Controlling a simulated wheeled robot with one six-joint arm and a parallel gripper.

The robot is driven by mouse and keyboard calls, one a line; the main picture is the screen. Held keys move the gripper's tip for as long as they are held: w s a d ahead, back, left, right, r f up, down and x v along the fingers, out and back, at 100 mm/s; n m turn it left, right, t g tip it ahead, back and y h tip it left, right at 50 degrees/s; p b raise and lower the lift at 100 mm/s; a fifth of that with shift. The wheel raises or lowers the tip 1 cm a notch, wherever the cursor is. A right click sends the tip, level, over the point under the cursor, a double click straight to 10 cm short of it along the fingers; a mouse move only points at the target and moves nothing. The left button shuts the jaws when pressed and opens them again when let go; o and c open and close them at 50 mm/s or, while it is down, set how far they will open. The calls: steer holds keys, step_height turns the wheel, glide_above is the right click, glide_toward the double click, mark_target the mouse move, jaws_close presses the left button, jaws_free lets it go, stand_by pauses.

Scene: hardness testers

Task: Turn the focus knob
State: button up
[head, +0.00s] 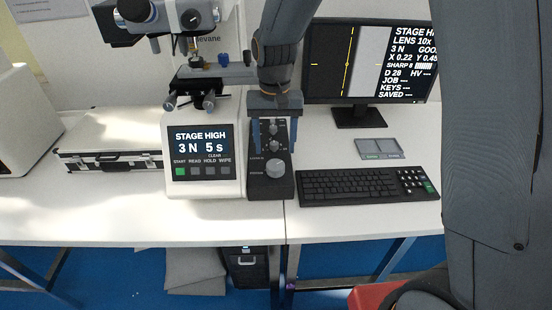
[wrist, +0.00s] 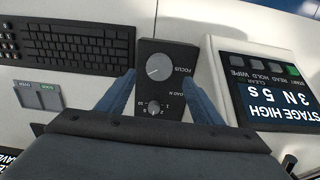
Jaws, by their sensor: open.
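The focus knob (head: 275,168) is a round grey dial on a black control box (head: 256,186) beside the tester's display. In the wrist view the focus knob (wrist: 160,67) sits near the top centre, with the word FOCUS printed beside it. A smaller load knob (wrist: 153,107) with a numbered scale is on the same box. My gripper (head: 274,146) is open above the box, pointing down, with blue fingers. In the wrist view my gripper (wrist: 160,76) has one finger on each side of the box, apart from the focus knob. No contact is visible.
The tester's display panel (head: 202,190) reads STAGE HIGH, 3 N, 5 s. A keyboard (head: 345,187) lies close on the right, with a small grey tray (head: 379,148) behind it. A monitor (head: 330,85) stands at the back. A silver case (head: 105,140) is at left.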

mark_target(275, 165)
steer(key=shift+f+p, duration=0.7)
steer(key=shift+f, duration=2.5)
steer(key=c, duration=1.1)
steer(key=shift+o, duration=0.2)
